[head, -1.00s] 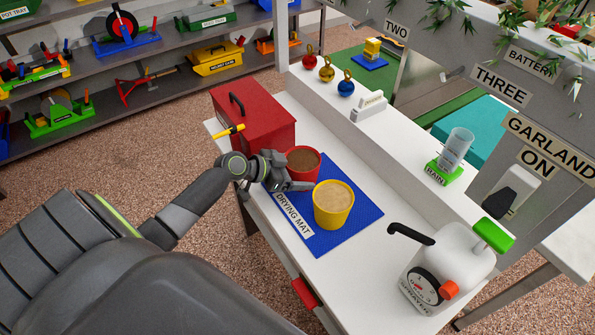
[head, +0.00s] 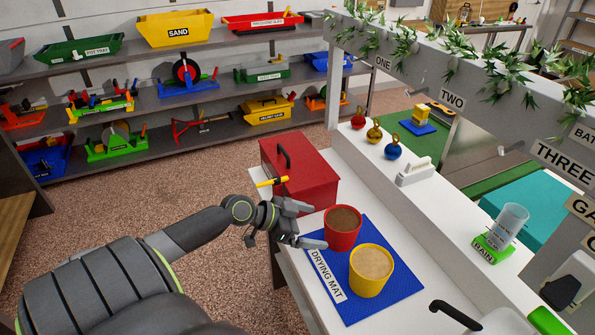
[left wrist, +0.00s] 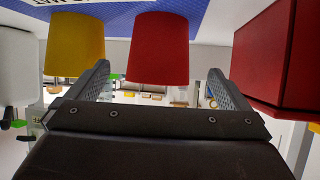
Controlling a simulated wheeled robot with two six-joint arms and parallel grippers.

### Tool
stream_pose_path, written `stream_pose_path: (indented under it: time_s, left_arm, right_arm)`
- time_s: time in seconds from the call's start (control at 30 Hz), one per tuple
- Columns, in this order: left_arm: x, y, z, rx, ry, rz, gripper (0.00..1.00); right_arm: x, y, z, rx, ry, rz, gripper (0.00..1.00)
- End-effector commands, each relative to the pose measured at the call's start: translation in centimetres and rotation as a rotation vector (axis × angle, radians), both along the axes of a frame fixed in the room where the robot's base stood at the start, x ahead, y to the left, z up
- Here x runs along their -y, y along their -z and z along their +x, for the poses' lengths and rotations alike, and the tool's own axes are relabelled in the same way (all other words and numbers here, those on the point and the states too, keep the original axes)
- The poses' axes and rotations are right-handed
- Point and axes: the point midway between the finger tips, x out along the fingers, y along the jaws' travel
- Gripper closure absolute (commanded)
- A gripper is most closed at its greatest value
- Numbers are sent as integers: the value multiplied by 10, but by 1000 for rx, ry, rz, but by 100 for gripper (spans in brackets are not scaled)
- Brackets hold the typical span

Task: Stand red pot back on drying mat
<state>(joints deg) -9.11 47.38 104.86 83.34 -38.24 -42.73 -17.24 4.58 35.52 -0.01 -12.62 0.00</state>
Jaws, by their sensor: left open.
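The red pot (head: 342,232), filled with brown soil, stands upright on the blue drying mat (head: 393,309), near its back edge. The yellow pot (head: 370,273), with a paler fill, stands on the mat just in front of it. My left gripper (head: 304,224) is open and empty, just left of the red pot and apart from it. In the left wrist view the red pot (left wrist: 160,48) appears upside down beyond the gap between the open fingers (left wrist: 158,88), and the yellow pot (left wrist: 76,40) is beside the left finger. My right gripper is out of view.
A red toolbox (head: 300,178) stands on the bench behind the gripper. A ledge with small ornaments (head: 373,134) and a rain gauge (head: 508,228) runs along the right. A sprayer (head: 490,320) is at the bottom right. Shelves (head: 150,103) stand at the far left.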

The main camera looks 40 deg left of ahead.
Motion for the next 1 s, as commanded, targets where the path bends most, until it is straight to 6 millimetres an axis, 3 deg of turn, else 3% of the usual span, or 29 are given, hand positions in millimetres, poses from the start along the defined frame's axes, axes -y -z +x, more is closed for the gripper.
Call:
stream_pose_path:
  time_s: [0.37,1.0]
  left_arm:
    - [-17,-16,-27,-2,1,2,0]
    - [-19,-19,-29,-1,0,-1,0]
  right_arm:
    - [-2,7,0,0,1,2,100]
    - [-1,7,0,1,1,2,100]
